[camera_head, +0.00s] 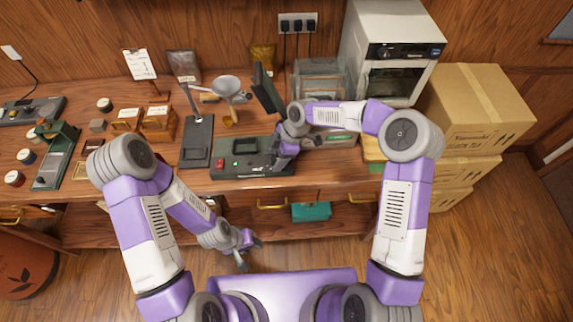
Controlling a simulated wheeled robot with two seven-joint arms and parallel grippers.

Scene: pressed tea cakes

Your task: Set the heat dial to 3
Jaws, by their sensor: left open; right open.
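A dark heat device (233,172) with a red and a green mark on its front lies near the table's front edge. Its dark upper plate (266,88) seems to stand raised behind it. I cannot make out the heat dial or its setting; it is too small or hidden by my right gripper. My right gripper (279,165) is at the right end of the device, pointing down. It is open, and I cannot tell whether it touches anything. My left gripper (246,254) is open and empty, low in front of the table.
A dark scale-like stand (197,143) and a metal funnel (229,86) stand left of and behind the device. A glass box (318,75) and a white oven (398,30) stand behind on the right. Cardboard boxes (482,105) are stacked far right.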

